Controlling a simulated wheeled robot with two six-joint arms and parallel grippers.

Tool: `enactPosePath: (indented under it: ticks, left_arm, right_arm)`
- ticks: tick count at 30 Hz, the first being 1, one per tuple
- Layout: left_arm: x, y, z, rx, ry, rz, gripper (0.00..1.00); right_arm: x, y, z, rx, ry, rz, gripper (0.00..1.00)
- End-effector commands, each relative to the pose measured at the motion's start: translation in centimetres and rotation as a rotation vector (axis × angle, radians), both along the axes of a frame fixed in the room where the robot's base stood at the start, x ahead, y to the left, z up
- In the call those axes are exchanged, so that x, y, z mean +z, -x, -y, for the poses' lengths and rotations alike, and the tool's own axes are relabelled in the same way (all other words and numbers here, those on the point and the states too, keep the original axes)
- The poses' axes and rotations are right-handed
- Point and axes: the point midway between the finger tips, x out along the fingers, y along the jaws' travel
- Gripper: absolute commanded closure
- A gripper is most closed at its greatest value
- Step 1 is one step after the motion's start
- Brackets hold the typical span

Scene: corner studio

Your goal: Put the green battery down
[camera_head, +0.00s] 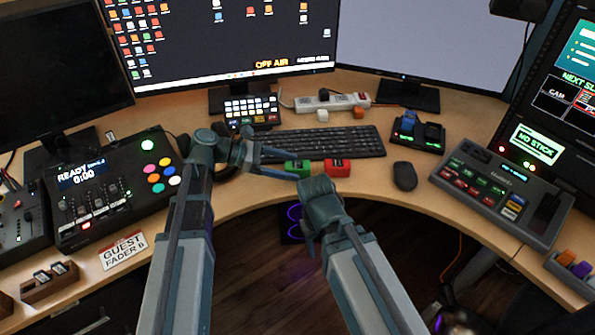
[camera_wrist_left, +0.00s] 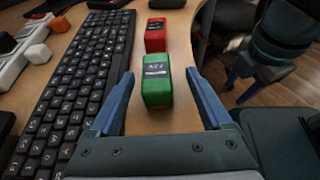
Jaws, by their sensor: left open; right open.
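The green battery (camera_head: 297,169) rests on the desk just in front of the keyboard. In the left wrist view the green battery (camera_wrist_left: 156,85) sits between the two spread blue fingers, with a gap on each side. My left gripper (camera_head: 288,164) is open around it, reaching in from the left. The red battery (camera_head: 337,168) stands just to its right and shows beyond it in the left wrist view (camera_wrist_left: 155,36). My right gripper (camera_head: 311,243) is open and empty, lower down in front of the desk edge.
The keyboard (camera_head: 325,142) lies close behind the batteries. A mouse (camera_head: 405,176) and a charger (camera_head: 417,133) holding a blue battery are to the right. A mixer (camera_head: 112,187) stands left, a switcher console (camera_head: 500,194) right. The desk's curved front edge is close.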

Motion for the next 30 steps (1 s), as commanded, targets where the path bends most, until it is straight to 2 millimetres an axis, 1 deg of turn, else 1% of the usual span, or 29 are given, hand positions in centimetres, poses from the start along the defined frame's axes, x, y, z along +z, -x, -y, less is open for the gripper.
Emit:
enactPosePath:
  ticks: [1,3,7,9,14,15,17,18,20,21,23,24,28,29,30]
  left_arm:
    - [-0.5,-0.3,0.7,-0.002,0.000,0.000,0.18]
    - [-0.9,-0.6,1.7,-0.003,0.000,0.001,0.18]
    - [-1.6,-0.7,3.3,-0.001,0.000,0.000,0.18]
    - [-1.6,-0.7,3.6,-0.001,0.000,0.000,0.18]
    - [-1.5,-0.7,3.6,0.001,0.000,-0.001,0.18]
    - [-1.5,-0.7,3.6,0.001,0.000,-0.001,0.19]
    - [-1.5,-0.7,3.6,0.001,0.000,-0.001,0.30]
    - [-1.5,-0.7,3.6,0.001,0.000,-0.001,0.37]
    - [-1.5,-0.7,3.6,0.001,0.000,-0.001,0.48]
    - [-1.5,-0.7,3.6,0.001,0.000,-0.001,0.55]
    - [-1.5,-0.7,3.6,0.001,0.000,0.000,0.66]
    - [-1.5,-0.7,3.6,0.001,0.000,0.000,0.73]
    - [-1.5,-0.7,3.6,0.001,0.000,0.000,0.97]
    - [-1.5,-0.7,3.6,0.001,0.000,0.000,1.00]
    - [-1.5,-0.7,3.6,0.001,0.000,0.000,1.00]
  right_arm:
    - [-0.5,0.0,0.0,0.000,0.000,0.000,0.50]
    - [-0.9,0.0,0.0,0.000,0.000,0.000,0.50]
    - [-1.6,0.0,0.0,0.000,0.000,0.000,0.50]
    - [-1.6,0.0,0.0,0.000,0.000,0.000,0.50]
    - [-1.5,0.0,0.0,0.000,0.000,0.000,0.50]
    - [-1.5,0.0,0.0,0.000,0.000,0.000,0.50]
    - [-1.5,0.0,0.0,0.000,0.000,0.000,0.50]
    - [-1.5,0.0,0.0,0.000,0.000,0.000,0.50]
    - [-1.5,0.0,0.0,0.000,0.000,0.000,0.50]
    - [-1.5,0.0,0.0,0.000,0.000,0.000,0.50]
    - [-1.5,0.0,0.0,0.000,0.000,0.000,0.50]
    - [-1.5,0.0,0.0,0.000,0.000,0.000,0.50]
    - [-1.5,0.0,0.0,0.000,0.000,0.000,0.50]
    - [-1.5,0.0,0.0,0.000,0.000,0.000,0.50]
    - [-1.5,0.0,0.0,0.000,0.000,0.000,0.50]
